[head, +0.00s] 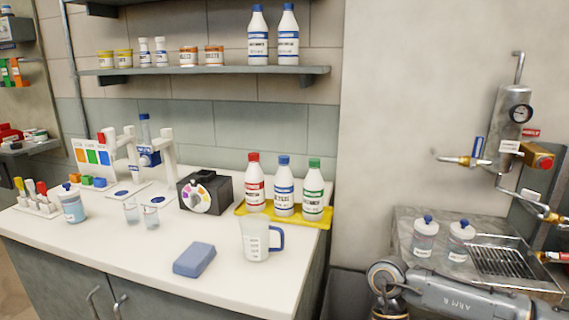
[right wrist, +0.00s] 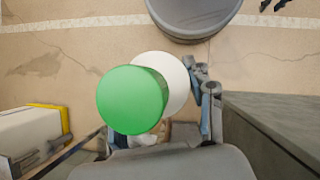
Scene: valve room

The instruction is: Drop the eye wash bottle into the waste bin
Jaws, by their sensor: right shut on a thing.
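In the right wrist view, my right gripper (right wrist: 185,112) is shut on a bottle with a round green top (right wrist: 132,100) and a white body (right wrist: 173,75), likely the eye wash bottle. Its label is not visible. One finger shows at the bottle's right side; the other is hidden behind the green top. A round dark grey container (right wrist: 195,22), likely the waste bin, stands on the floor beyond the bottle at the top edge, partly cut off. The bottle does not overlap it in this view. My left gripper is in neither view.
In the head view, the counter (head: 110,245) holds a yellow tray (head: 326,220) of three bottles, a measuring jug (head: 256,242) and a blue block (head: 194,260). A sink with two jars (head: 425,238) is at right. The wrist view shows bare floor (right wrist: 90,55) and a grey cabinet side (right wrist: 270,125).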

